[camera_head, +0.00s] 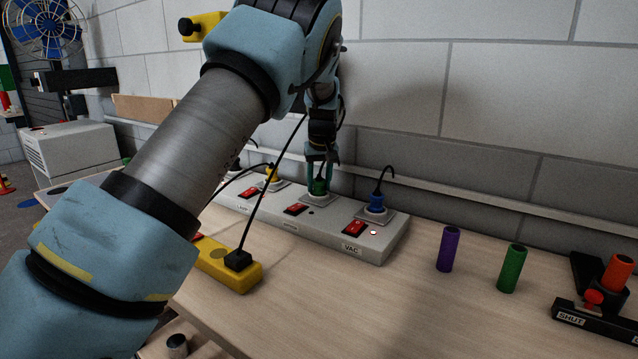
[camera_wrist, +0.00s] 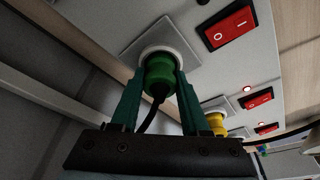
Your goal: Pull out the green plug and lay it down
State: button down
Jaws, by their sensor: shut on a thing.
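The green plug (camera_head: 319,187) sits in a socket of the grey power strip (camera_head: 362,249), between the yellow plug (camera_head: 272,174) and the blue plug (camera_head: 376,203). My gripper (camera_head: 322,181) reaches down from above and is shut on the green plug. In the wrist view the green plug (camera_wrist: 158,74) lies between the two teal fingers of my gripper (camera_wrist: 158,92), against the white socket ring. Its black cable runs down between the fingers. The red switch (camera_wrist: 229,24) beside this socket shows no lit lamp that I can make out.
A purple cylinder (camera_head: 448,249) and a green cylinder (camera_head: 512,268) stand on the bench (camera_head: 400,310) right of the strip. A yellow block (camera_head: 226,266) lies in front. Bare bench lies front right.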

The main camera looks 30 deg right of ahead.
aim_at(318, 179)
jog(key=shift+r, duration=0.2)
jog(key=shift+r+p, duration=1.35)
jog(key=shift+r, duration=0.05)
